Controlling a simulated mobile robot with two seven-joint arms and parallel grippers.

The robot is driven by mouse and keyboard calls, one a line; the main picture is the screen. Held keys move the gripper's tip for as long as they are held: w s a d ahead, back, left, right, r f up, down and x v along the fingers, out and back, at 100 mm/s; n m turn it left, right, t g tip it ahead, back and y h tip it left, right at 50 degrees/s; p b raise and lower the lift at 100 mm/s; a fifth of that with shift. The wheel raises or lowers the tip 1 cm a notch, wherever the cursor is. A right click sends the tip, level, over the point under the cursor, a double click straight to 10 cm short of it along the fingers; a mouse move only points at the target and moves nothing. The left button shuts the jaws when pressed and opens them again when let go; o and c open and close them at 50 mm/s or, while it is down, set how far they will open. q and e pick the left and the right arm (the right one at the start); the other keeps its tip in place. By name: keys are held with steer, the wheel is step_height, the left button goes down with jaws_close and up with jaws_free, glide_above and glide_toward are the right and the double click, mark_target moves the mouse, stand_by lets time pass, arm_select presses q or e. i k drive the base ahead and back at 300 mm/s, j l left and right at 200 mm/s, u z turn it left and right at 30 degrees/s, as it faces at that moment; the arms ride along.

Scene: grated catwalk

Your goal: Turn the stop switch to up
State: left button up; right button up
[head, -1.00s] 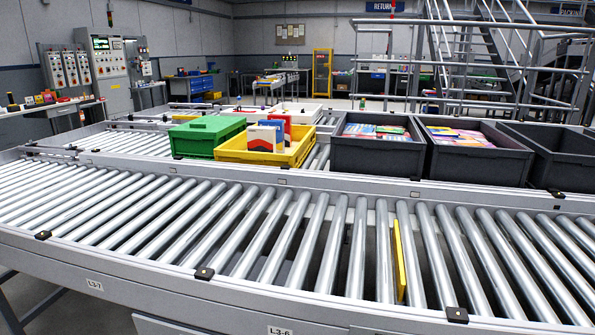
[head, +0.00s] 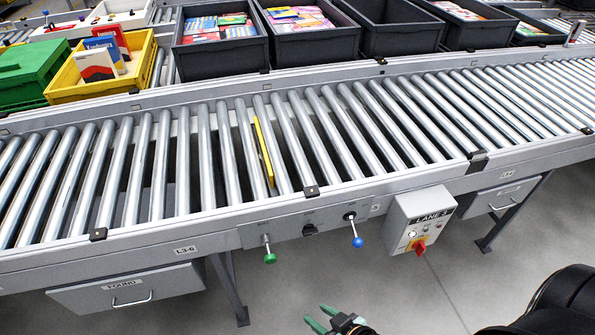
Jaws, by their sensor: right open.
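A rail panel (head: 285,232) on the conveyor's front side carries a lever with a green ball (head: 270,258), a black knob (head: 310,229) and a lever with a blue ball (head: 357,242). Both levers hang down. Right of it, a grey box marked LANE 3 (head: 405,212) has a red switch handle (head: 420,247) and small buttons. The small labels are too blurred to tell which control is the stop switch. My right gripper (head: 320,318), with green fingertips, is open and empty at the bottom, apart from the controls. My left gripper is out of view.
The roller conveyor (head: 180,245) crosses the view, with a yellow strip (head: 263,150) between its rollers. Drawers (head: 130,287) and legs (head: 228,290) sit below it. Bins (head: 220,58) stand behind. The floor in front is clear.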

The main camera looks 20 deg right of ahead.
mark_target(310, 229)
steer(key=l+z, duration=0.1)
steer(key=z, duration=0.7)
steer(key=k, duration=0.05)
